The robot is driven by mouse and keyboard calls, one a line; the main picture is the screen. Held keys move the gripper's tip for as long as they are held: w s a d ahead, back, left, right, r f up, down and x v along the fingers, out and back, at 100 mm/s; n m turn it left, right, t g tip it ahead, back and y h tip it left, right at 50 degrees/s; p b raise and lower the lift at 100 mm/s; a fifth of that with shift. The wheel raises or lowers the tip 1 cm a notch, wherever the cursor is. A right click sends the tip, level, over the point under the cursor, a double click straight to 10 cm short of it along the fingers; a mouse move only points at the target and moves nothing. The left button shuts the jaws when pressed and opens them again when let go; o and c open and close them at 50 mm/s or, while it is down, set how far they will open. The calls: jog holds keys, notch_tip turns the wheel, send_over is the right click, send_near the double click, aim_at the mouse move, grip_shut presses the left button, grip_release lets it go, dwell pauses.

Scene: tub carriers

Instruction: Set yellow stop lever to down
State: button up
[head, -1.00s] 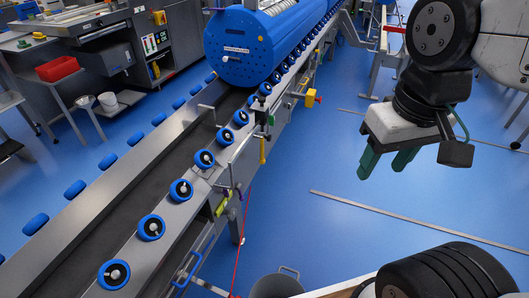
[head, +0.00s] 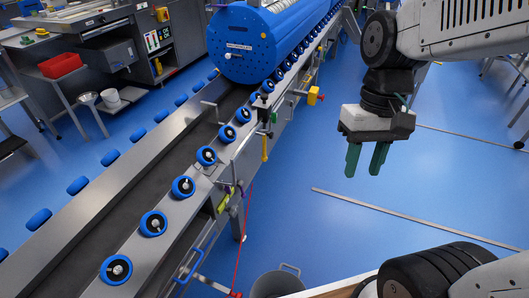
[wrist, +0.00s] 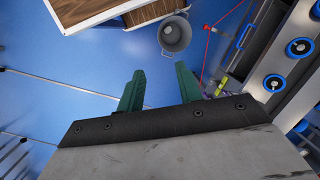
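A yellow lever-like handle (head: 264,147) hangs roughly vertically from a bracket on the near side of the conveyor. A yellow box with a red knob (head: 313,96) sits further along the same side. I cannot tell for certain which one is the stop lever. A yellow-green part (head: 223,204) also shows lower on the frame, and in the wrist view (wrist: 221,84). My gripper (head: 367,168) hangs over open floor to the right of the conveyor, clear of all these parts. Its green fingers point down and stand apart, empty, also in the wrist view (wrist: 160,70).
The conveyor (head: 140,190) with blue rollers runs diagonally, with a blue drum (head: 250,58) above it. A grey bucket (head: 278,284) and a red cord (head: 246,225) are beside the frame. A wooden-topped surface (wrist: 85,10) is close by. Blue floor right of the conveyor is mostly free.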

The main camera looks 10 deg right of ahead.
jog(key=w+a+f+m+g+y, duration=0.2)
jog(key=w+a+f+m+y, duration=0.15)
jog(key=w+f, duration=0.3)
jog(key=w+a+f+m+g+y, duration=0.1)
jog(key=w+a+f+m+y, duration=0.15)
jog(key=w+f+y, duration=0.4)
jog(key=m+t+y, duration=0.1)
jog(key=m+t, duration=1.7)
jog(key=m, duration=0.2)
send_near(264, 151)
jog(key=w+a+f, duration=0.1)
jog(key=w+f, duration=0.1)
jog(key=w, duration=0.1)
jog(key=x, duration=0.7)
jog(key=shift+a+r, duration=0.3)
jog(key=shift+r, duration=0.1)
grip_shut()
